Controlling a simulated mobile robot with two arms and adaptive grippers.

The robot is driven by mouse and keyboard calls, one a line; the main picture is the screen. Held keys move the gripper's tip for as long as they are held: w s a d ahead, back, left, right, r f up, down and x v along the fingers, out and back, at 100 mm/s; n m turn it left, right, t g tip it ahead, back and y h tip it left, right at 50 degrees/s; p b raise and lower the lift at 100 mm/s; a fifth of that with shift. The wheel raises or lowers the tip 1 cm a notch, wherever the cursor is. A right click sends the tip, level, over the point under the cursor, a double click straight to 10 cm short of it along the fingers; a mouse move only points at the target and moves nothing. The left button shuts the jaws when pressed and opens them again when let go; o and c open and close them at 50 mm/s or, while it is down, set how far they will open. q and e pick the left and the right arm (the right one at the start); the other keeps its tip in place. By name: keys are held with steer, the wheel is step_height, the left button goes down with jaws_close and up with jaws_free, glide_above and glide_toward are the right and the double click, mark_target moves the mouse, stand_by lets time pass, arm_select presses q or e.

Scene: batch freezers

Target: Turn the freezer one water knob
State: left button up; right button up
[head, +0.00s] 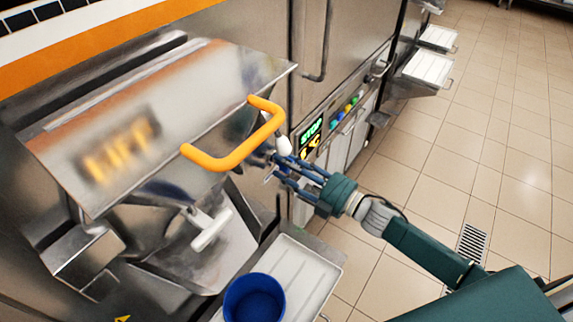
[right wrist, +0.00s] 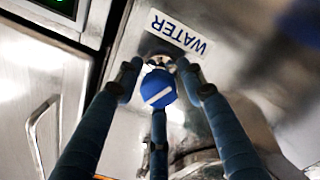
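The water knob (right wrist: 158,88) is a round blue knob with a white line across it, seen in the right wrist view. It sits on a metal panel beside a white label (right wrist: 179,32) that reads WATER, upside down in this view. My right gripper (right wrist: 158,84) has its blue fingers spread around the knob, two at its sides and one below. It looks open, and I cannot tell if any finger touches the knob. In the head view my right gripper (head: 272,167) reaches in beside the freezer (head: 200,95), under the orange handle (head: 240,140); the knob is hidden there. My left gripper is out of view.
The orange handle and the metal lid stand close above my right gripper. A white-topped lever (head: 283,145) is just beside its fingers. A blue container (head: 253,298) sits on a white tray (head: 306,270) below. Tiled floor (head: 420,140) is open to the right.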

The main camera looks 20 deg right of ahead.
steer(key=shift+o, duration=0.5)
steer(key=shift+r, duration=0.1)
steer(key=v, duration=1.2)
steer(key=shift+f, duration=0.2)
